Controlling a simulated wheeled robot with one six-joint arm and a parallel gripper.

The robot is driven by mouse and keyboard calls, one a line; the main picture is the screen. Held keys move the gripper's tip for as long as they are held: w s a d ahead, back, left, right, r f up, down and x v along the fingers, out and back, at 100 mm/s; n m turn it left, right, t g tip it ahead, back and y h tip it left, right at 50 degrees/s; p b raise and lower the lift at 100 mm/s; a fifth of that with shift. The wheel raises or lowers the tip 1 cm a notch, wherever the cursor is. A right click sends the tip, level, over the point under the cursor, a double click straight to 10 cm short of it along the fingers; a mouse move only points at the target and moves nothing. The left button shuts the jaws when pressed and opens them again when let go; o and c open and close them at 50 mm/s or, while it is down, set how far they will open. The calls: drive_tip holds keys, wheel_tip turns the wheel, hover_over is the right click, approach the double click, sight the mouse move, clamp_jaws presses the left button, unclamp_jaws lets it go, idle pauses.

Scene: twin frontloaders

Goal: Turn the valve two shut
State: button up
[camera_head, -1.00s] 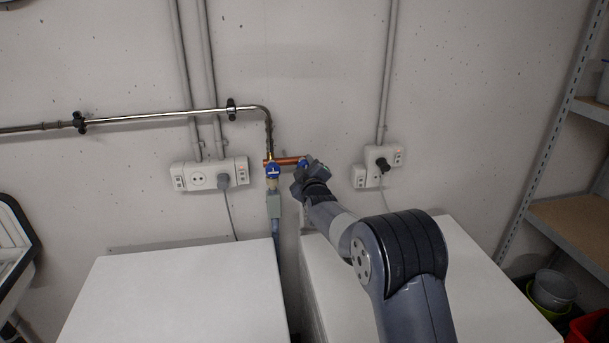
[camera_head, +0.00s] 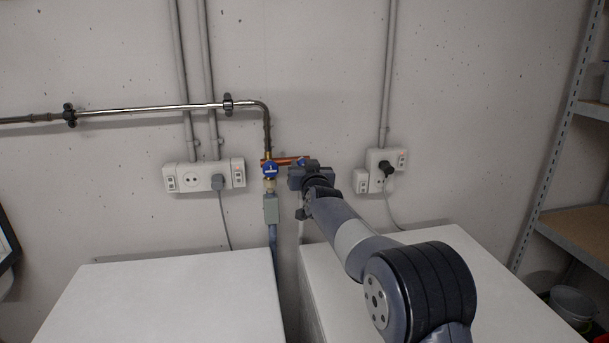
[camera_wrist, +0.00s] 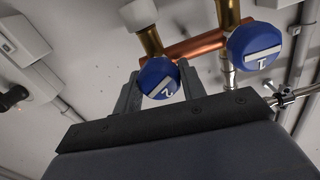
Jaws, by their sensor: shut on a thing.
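Valve two is a round blue knob (camera_wrist: 159,79) with a white bar and a "2" on it, seen tilted in the wrist view. My gripper (camera_wrist: 160,86) has one finger on each side of this knob and is shut on it. In the head view my gripper (camera_head: 305,172) is at the right end of the copper pipe and hides most of valve two. Valve one, a similar blue knob marked "1" (camera_wrist: 255,46), is to the right in the wrist view. It also shows left of my gripper in the head view (camera_head: 270,170).
A copper pipe (camera_wrist: 195,48) links the two valves. Sockets with plugs are on the wall to the left (camera_head: 195,177) and right (camera_head: 372,171). Two white machine tops (camera_head: 170,300) stand below, with a narrow gap between them. A shelf rack (camera_head: 575,235) is at the right.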

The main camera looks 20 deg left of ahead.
drive_tip(key=m+b, duration=0.2)
drive_tip(key=m, duration=0.3)
drive_tip(key=shift+m, duration=0.4)
idle(0.3)
drive_tip(key=o, duration=1)
drive_tip(key=shift+c, duration=0.2)
drive_tip(key=b+v, duration=0.5)
drive_tip(key=v, duration=0.5)
drive_tip(key=shift+s+d, duration=0.25)
drive_tip(key=shift+s, duration=0.1)
drive_tip(key=shift+w, duration=0.15)
